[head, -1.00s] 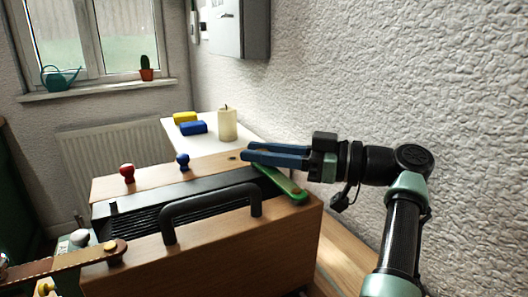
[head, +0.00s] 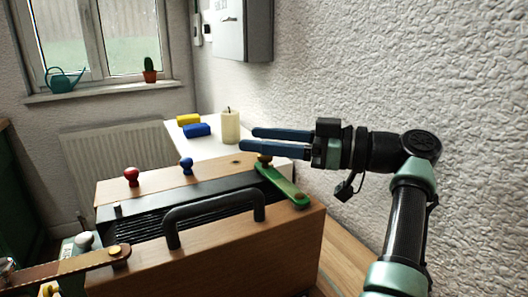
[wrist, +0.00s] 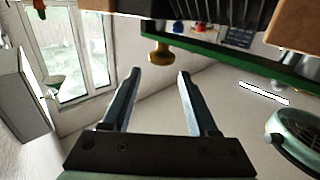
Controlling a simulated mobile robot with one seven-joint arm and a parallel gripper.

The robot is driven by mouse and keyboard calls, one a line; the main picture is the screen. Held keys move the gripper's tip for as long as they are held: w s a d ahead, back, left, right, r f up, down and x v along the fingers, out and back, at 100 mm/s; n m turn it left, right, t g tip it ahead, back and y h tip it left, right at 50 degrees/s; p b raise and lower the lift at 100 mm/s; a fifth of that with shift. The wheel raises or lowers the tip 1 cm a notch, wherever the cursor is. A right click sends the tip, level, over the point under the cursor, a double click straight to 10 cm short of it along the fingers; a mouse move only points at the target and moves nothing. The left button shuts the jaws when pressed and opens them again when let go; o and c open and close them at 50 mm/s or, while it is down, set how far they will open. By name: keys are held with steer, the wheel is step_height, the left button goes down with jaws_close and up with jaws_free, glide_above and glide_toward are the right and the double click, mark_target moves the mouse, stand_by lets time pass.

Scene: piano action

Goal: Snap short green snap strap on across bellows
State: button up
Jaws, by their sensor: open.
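The short green snap strap (head: 283,184) lies across the right end of the bellows box, over the black bellows (head: 195,208). A brown-brass knob (head: 264,159) stands at its far end; its near end reaches the front wooden board. In the wrist view the strap (wrist: 240,68) shows edge-on beside the brass knob (wrist: 158,52). I cannot tell whether either end is snapped. My gripper (head: 248,140) is open and empty, apart from the strap, just above its far end. The open fingers also show in the wrist view (wrist: 160,75).
A black handle (head: 215,210) arches over the front of the box. A red knob (head: 131,176) and a blue knob (head: 186,165) stand along the far board. A brown strap (head: 85,264) lies at the left. A candle (head: 229,126) stands on the white table behind.

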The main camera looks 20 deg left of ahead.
step_height(320, 180, up, 7)
steer(key=shift+p, duration=0.55)
